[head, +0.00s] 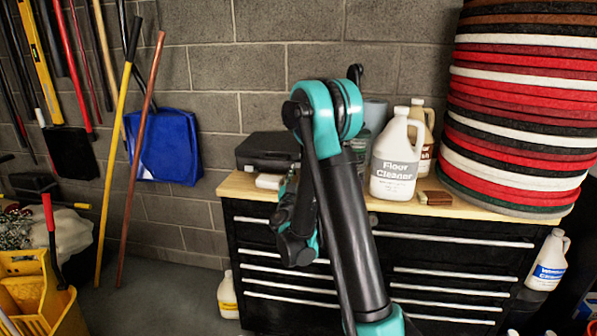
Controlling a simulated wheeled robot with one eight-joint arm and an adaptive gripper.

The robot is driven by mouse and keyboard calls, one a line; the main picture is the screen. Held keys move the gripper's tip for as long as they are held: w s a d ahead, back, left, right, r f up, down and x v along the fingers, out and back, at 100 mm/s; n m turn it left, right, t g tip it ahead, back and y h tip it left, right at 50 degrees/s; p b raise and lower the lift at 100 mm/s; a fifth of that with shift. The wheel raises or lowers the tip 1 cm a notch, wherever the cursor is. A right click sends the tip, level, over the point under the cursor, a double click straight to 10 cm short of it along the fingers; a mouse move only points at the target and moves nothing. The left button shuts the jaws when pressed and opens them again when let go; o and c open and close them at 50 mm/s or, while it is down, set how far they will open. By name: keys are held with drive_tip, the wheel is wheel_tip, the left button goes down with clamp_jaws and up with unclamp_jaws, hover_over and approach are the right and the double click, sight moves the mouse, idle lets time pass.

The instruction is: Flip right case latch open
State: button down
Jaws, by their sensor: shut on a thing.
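The black case (266,148) lies closed and flat on the left part of the wooden cabinet top. Its front right part, where the right latch sits, is mostly hidden behind my arm. My gripper (287,186) is at the case's front right corner, shut on the right latch. My own arm links cover much of it, and the fingertips and the latch are too small and too hidden to make out.
A small white item (269,181) lies before the case. A Floor Cleaner jug (396,160), another jug (424,130) and a brown block (435,198) stand to the right. Stacked pads (520,110) fill the right end. The black drawer cabinet (450,255) is below.

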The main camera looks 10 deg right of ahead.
drive_tip(key=shift+f, duration=0.1)
idle(0.4)
drive_tip(key=c, duration=1.4)
unclamp_jaws()
drive_tip(key=shift+c, duration=0.2)
wheel_tip(320, 180, up, 10)
